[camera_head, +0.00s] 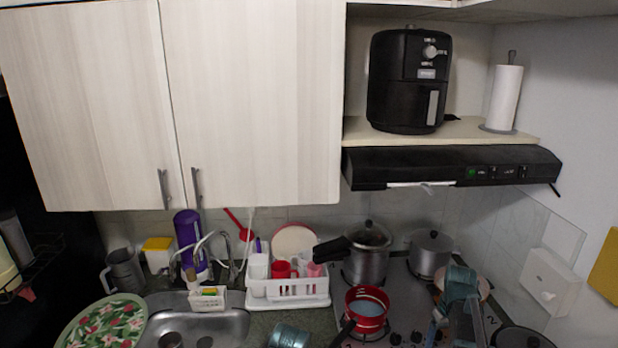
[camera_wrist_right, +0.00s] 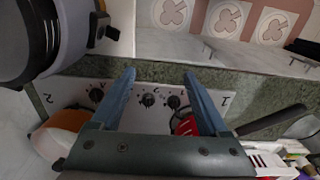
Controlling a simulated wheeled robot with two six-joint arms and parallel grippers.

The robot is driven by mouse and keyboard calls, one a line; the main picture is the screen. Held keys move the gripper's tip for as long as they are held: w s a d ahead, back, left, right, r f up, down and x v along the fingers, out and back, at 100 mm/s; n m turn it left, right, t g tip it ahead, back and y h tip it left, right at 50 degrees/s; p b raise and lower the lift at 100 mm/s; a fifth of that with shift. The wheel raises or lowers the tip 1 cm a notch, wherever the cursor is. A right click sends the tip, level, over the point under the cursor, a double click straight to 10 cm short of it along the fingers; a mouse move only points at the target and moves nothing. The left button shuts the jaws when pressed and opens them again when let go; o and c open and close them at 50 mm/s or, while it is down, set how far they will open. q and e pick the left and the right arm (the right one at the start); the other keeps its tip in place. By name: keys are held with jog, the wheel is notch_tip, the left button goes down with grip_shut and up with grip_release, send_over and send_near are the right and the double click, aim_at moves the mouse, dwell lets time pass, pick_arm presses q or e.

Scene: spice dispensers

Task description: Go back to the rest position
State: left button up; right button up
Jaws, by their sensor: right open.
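My right gripper (camera_wrist_right: 158,74) is open in the right wrist view. Its two blue fingers stand apart with nothing between them, over the stove's front panel and knobs. In the head view, teal parts of my right arm stand over the right side of the stove, and the fingertips are hard to make out there. A teal part, which seems to be my left arm, shows at the bottom edge of the head view. No left fingers show.
The stove holds a red pot (camera_head: 366,308), a pressure cooker (camera_head: 368,262) and a steel pot (camera_head: 430,256). A white dish rack (camera_head: 288,290) stands left of them, beside the sink (camera_head: 235,325). The range hood (camera_head: 450,167) and cabinets (camera_head: 250,100) are above.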

pick_arm(q)
notch_tip(320, 180, down, 9)
jog(key=b, duration=0.8)
jog(key=shift+w+b, duration=0.25)
jog(key=shift+b, duration=0.1)
pick_arm(e)
jog(key=s+a+f+n, duration=0.1)
jog(key=s+a+f, duration=0.2)
jog(key=a, duration=0.7)
jog(key=s+a+f, duration=0.3)
jog(key=s+a, duration=0.5)
jog(key=a, duration=0.2)
jog(key=s+a+f+n+h, duration=0.1)
jog(key=s+a+f, duration=0.2)
jog(key=a, duration=0.7)
jog(key=shift+s+n, duration=0.3)
jog(key=shift+s, duration=0.9)
pick_arm(q)
jog(key=shift+d, duration=0.1)
